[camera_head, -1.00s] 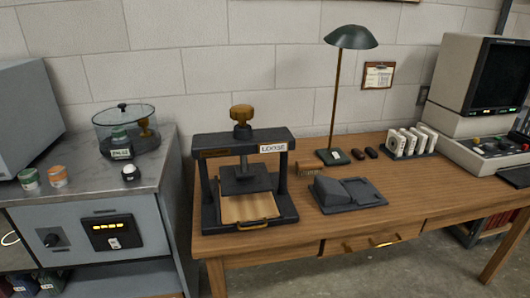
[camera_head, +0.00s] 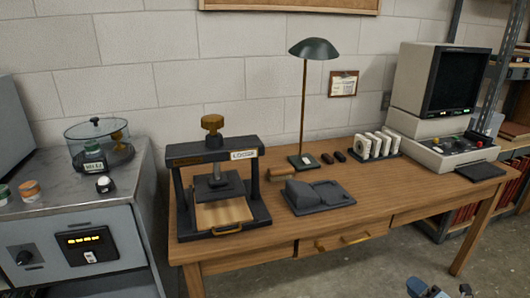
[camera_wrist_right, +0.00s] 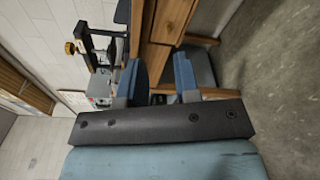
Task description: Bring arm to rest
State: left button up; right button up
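My right gripper (camera_head: 440,291) shows only at the bottom edge of the head view, right of centre, in front of the wooden table. Its blue parts are cut off by the frame edge. In the right wrist view its two blue fingers (camera_wrist_right: 157,78) stand apart with nothing between them, so it is open and empty. The press and the wooden drawer front appear sideways beyond the fingers. My left gripper is in neither current view.
The wooden table (camera_head: 365,215) holds a black press (camera_head: 262,203), a green lamp (camera_head: 314,48), a dark grey cradle (camera_head: 318,196) and a monitor unit (camera_head: 410,78). A grey cabinet (camera_head: 135,222) stands left, shelving (camera_head: 452,30) right. Grey floor (camera_head: 400,262) lies in front.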

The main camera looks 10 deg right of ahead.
jog(key=s+a+f+m+g, duration=0.1)
jog(key=s+a+m+g, duration=0.3)
jog(key=s+a+m, duration=0.65)
jog(key=s+a+f+m+g, duration=0.1)
jog(key=s+a+m+g, duration=0.2)
jog(key=s+a+m, duration=0.75)
jog(key=w+a+r+t, duration=0.1)
jog(key=w+a, duration=0.2)
jog(key=a, duration=0.4)
jog(key=w+a+r+t, duration=0.1)
jog(key=w+a, duration=0.2)
jog(key=a, duration=0.3)
pick_arm(q)
notch_tip(320, 180, up, 17)
jog(key=s+a+y+p, duration=0.1)
jog(key=a+p, duration=0.1)
jog(key=p, duration=2.4)
jog(key=shift+s+f+g, duration=0.2)
jog(key=shift+s+g, duration=0.2)
pick_arm(e)
notch_tip(320, 180, up, 17)
jog(key=s+d+g, duration=0.1)
jog(key=shift+s+d+m, duration=0.3)
jog(key=shift+s+m, duration=0.05)
jog(key=shift+m, duration=0.05)
pick_arm(q)
jog(key=shift+r, duration=0.15)
